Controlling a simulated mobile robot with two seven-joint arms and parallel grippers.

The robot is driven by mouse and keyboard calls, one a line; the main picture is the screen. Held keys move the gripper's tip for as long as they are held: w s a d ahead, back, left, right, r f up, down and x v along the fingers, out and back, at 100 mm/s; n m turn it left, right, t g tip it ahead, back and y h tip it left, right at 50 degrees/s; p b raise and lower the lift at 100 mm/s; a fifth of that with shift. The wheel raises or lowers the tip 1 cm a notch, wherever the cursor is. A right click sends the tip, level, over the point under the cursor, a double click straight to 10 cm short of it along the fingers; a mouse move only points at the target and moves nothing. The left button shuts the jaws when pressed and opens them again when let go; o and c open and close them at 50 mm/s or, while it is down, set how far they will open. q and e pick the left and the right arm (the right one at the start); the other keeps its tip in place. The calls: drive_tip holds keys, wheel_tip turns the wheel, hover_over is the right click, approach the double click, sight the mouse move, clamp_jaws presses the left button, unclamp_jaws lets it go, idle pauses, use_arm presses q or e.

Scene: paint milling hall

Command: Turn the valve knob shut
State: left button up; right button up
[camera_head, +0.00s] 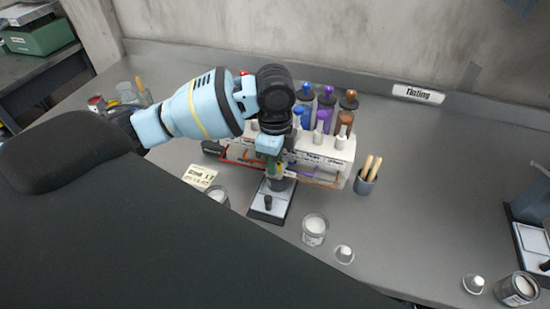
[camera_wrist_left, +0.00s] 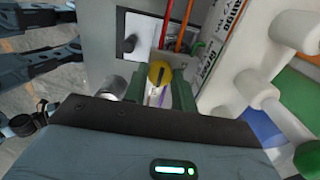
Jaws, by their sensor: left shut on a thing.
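The valve knob (camera_wrist_left: 160,72) is a round yellow knob with a dark line across it, in the middle of the left wrist view. My left gripper (camera_wrist_left: 158,88) has its green fingers on both sides of it and is shut on it. In the head view the left gripper (camera_head: 274,166) is in front of the white dispenser (camera_head: 338,158). The arm and hand hide the knob there. My right gripper is in neither view.
Blue, purple and brown bottles (camera_head: 326,108) stand on the dispenser. A small scale (camera_head: 279,212) is below the gripper. A glass jar (camera_head: 315,230), a small white-topped item (camera_head: 344,254) and a cup with wooden sticks (camera_head: 365,183) stand nearby.

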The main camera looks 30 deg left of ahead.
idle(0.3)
use_arm(q)
drive_tip(key=o, duration=1)
drive_tip(key=shift+r, duration=0.1)
wheel_tip(320, 180, up, 8)
drive_tip(key=shift+f, duration=0.2)
